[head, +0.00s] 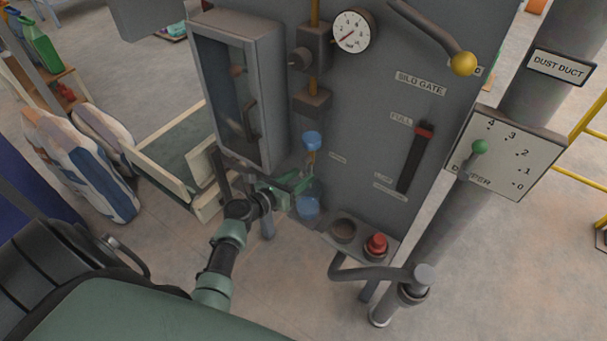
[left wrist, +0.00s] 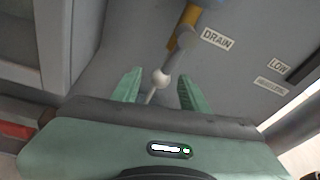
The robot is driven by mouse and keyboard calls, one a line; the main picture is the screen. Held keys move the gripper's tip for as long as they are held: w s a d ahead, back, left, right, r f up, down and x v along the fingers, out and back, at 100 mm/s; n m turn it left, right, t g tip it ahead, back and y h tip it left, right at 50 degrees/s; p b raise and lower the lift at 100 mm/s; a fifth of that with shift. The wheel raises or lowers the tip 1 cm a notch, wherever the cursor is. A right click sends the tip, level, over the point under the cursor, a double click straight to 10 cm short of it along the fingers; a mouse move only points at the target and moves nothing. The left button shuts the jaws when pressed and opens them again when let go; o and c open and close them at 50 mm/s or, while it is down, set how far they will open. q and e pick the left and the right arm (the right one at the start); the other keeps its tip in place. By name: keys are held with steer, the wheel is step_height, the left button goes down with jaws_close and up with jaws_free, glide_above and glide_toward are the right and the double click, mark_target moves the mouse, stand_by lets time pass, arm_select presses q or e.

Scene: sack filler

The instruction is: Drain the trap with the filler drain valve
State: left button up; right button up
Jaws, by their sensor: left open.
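In the left wrist view a drain valve lever with a pale ball end (left wrist: 161,79) shows beside the DRAIN label (left wrist: 217,39). The open left fingers (left wrist: 160,88) stand on both sides of the ball, with gaps visible. I cannot tell how deep the ball sits between them. My right gripper is not in view.
A red button (head: 377,244) on a small shelf and a bent grey arm (head: 370,272) are at lower right. Filled sacks (head: 85,165) stand at left.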

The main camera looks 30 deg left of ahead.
arm_select(q)
steer(key=v, duration=0.5)
steer(key=shift+s+a+r, duration=0.1)
steer(key=shift+s, duration=0.25)
steer(key=s+d+f+m+g, duration=0.3)
steer(key=s+f+m, duration=0.2)
steer(key=f, duration=0.4)
steer(key=s+d+f+m+g, duration=0.3)
steer(key=s+f+m, duration=0.25)
steer(key=f, duration=0.35)
steer(key=s+d+f+m+g, duration=0.25)
steer(key=s+f+m, duration=0.25)
steer(key=f, duration=0.4)
steer(key=s+f+m+g+y, duration=0.1)
steer(key=s+f+m, duration=0.3)
steer(key=s+m, duration=0.4)
steer(key=s+d+f+m+g, duration=0.1)
steer(key=s+f+m, duration=0.4)
steer(key=s, duration=0.6)
steer(key=s+f+m+g+y, duration=0.1)
steer(key=s+f+m+g, duration=0.2)
steer(key=s+m, duration=0.7)
steer(key=shift+d+f+m+g+y, duration=0.3)
steer(key=shift+d+f+m+g, duration=0.1)
steer(key=shift+f, duration=0.3)
